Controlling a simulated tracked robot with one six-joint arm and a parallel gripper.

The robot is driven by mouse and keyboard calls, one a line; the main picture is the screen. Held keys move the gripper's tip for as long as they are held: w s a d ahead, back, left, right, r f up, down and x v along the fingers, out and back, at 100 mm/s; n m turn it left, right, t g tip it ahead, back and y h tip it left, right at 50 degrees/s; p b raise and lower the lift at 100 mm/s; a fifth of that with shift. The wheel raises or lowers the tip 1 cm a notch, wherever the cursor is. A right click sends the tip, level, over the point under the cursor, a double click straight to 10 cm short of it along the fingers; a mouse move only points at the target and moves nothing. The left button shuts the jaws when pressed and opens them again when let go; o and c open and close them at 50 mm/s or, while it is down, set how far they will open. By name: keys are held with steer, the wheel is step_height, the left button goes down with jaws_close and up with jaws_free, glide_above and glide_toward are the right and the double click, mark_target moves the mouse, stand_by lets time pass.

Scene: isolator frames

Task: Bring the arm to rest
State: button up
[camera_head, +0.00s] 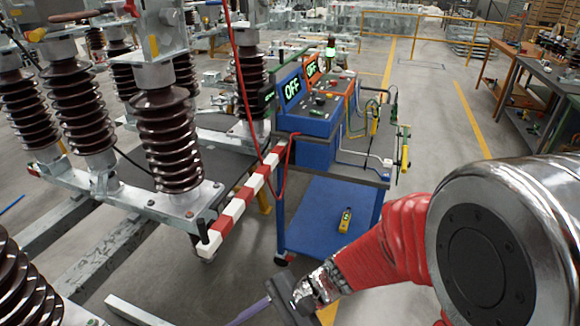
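My arm comes in from the lower right, with a large metal joint housing and a red-sleeved link. My gripper (279,298) is at the bottom centre, in front of the blue cart. Its dark end is small and partly cut off by the bottom edge, so I cannot tell whether the fingers are open or shut. A thin purple-grey bar (248,312) shows beside it at the lower left; I cannot tell if it is held.
The blue cart (318,222) carries a blue unit (305,115) reading OFF and a yellow handheld device (345,220). Brown ribbed insulators (168,140) stand on a steel frame at left. A red-white barrier (238,205) lies between. Open floor (430,130) extends behind, right of the cart.

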steer(key=d+r+n+t+h, duration=0.2)
steer(key=d+n+h, duration=0.2)
steer(key=d, duration=0.4)
steer(key=d+r+n+t+h, duration=0.2)
steer(key=d+n+h, duration=0.2)
steer(key=d, duration=0.5)
steer(key=d+r+t+h, duration=0.2)
steer(key=d+r+t, duration=0.2)
steer(key=d+r, duration=0.3)
step_height(320, 180, up, 4)
steer(key=shift+w+d+r+n+t+h, duration=0.1)
steer(key=shift+w+d+n+t+h, duration=0.2)
steer(key=shift+d+n, duration=0.1)
stand_by(1.8)
